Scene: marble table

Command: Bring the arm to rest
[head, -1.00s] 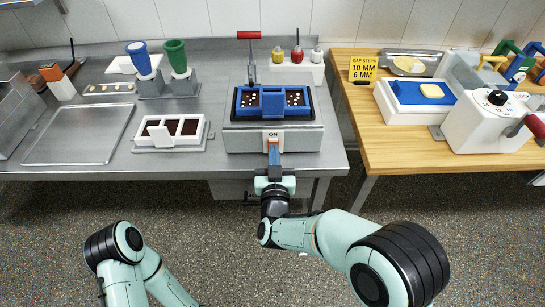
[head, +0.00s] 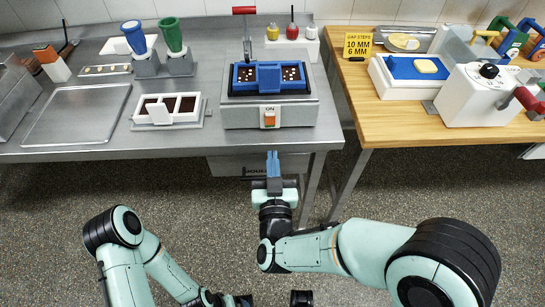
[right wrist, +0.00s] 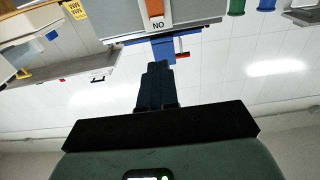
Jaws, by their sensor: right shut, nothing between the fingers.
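My right gripper (head: 273,156) is shut and empty. It points forward over the floor, in front of the steel table's front edge and below the press machine. In the right wrist view its two blue fingers (right wrist: 157,72) lie together with nothing between them. The machine's orange switch (head: 269,119), marked ON, is beyond the fingertips and apart from them; it also shows in the right wrist view (right wrist: 155,8). My left arm is bent at the lower left, and I cannot make out its gripper.
The steel table (head: 100,151) holds the grey machine (head: 231,117) with a blue mould, a white tray with dark-filled compartments (head: 170,126), and blue and green cups. A wooden table (head: 400,128) with a white slicer (head: 478,100) stands right. Floor before both is clear.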

